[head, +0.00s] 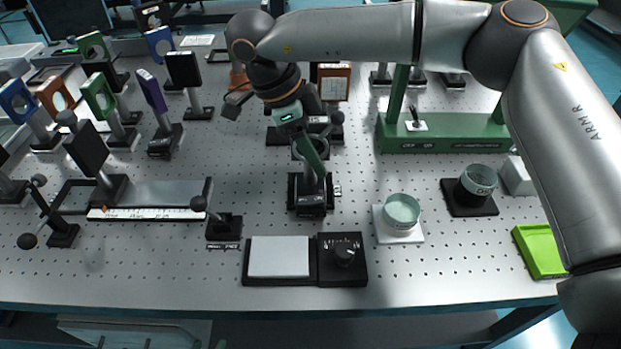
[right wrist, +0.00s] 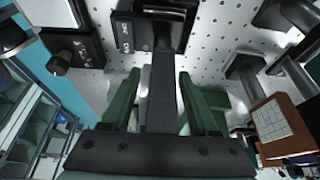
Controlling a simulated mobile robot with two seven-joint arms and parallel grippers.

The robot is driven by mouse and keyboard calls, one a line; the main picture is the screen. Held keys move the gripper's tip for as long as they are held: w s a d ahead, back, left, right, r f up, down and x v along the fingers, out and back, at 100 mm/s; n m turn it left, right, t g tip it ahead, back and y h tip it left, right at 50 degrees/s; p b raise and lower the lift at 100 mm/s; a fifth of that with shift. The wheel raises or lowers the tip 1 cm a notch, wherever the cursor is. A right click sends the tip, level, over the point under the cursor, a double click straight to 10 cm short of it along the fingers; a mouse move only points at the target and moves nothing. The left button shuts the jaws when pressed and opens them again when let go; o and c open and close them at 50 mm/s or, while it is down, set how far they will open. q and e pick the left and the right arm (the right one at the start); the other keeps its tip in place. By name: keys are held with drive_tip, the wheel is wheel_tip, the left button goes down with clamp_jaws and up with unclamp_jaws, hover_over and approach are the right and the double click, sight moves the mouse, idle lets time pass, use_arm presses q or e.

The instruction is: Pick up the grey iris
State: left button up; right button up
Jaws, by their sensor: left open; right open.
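My right gripper (head: 316,168) reaches down over a dark grey mount, which I take to be the grey iris (head: 311,148), on a black base (head: 311,202) at mid-table. Part of a dark ring shows beside the fingers; the rest is hidden. In the right wrist view, the open green fingers (right wrist: 159,76) stand on either side of the mount's dark grey stem (right wrist: 160,95), with a gap visible at least on the right. The labelled black base lies beyond the fingertips. My left gripper is not in view.
A notepad-and-dial unit (head: 343,258) sits in front. Pale green round dishes (head: 402,211) and a green tray (head: 541,250) are at right. A black ball-topped post (head: 223,226) and several coloured optic mounts (head: 98,97) stand left. A green stand (head: 450,138) is behind right.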

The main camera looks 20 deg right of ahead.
drive_tip(key=shift+c, duration=0.2)
clamp_jaws()
drive_tip(key=shift+r, duration=0.1)
idle(1.0)
